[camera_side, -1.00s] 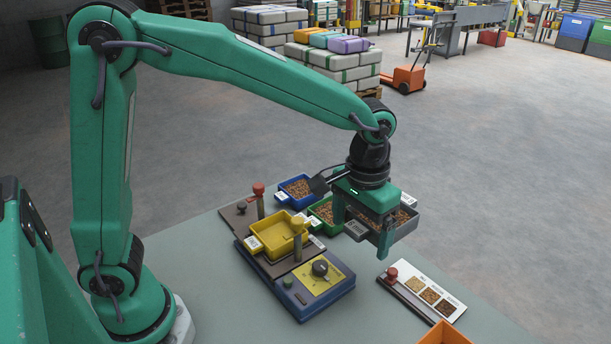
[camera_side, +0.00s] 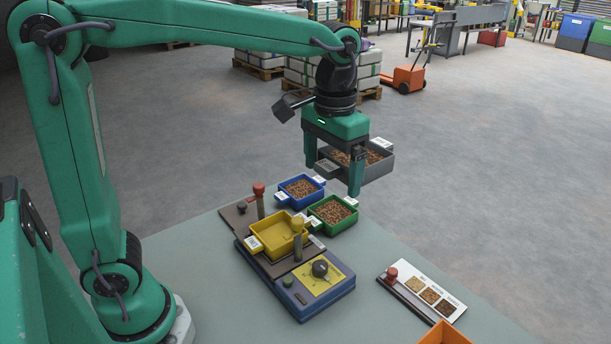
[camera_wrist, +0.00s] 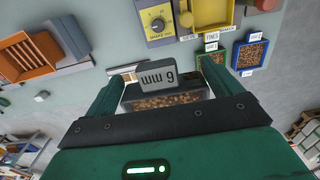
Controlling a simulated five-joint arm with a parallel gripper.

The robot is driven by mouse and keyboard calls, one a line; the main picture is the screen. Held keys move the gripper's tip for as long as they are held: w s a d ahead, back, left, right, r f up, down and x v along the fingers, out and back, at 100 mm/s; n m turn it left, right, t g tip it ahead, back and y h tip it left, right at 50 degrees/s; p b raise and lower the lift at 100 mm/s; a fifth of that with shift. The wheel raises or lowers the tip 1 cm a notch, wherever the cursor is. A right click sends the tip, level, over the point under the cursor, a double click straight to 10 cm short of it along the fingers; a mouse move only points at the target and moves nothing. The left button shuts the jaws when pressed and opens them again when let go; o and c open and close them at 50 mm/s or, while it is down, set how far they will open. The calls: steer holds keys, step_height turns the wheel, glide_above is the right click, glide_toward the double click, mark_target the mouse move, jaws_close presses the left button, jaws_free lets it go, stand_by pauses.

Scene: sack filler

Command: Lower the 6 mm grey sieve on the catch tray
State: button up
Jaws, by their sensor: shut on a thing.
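My gripper (camera_side: 333,176) is shut on the grey sieve (camera_side: 378,171) and holds it in the air above the back edge of the table. The sieve looks roughly level and holds brown grains. An empty yellow tray (camera_side: 263,252), which looks like the catch tray, sits on the blue-based shaker unit (camera_side: 322,301), below and left of the sieve. The yellow tray shows partly at the top of the wrist view (camera_wrist: 212,25).
A green tray (camera_side: 347,227) and a blue tray (camera_side: 287,195) with grains stand behind the yellow tray. Two posts with red (camera_side: 258,189) and yellow (camera_side: 297,224) knobs rise beside it. A sample card (camera_side: 428,290) and an orange bin (camera_side: 444,335) are at right.

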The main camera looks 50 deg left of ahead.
steer(key=s+a, duration=0.4)
steer(key=a, duration=0.4)
glide_above(257, 240)
step_height(257, 240, down, 4)
steer(key=shift+f, duration=0.75)
steer(key=shift+f, duration=0.2)
steer(key=shift+f, duration=6)
steer(key=shift+f, duration=0.7)
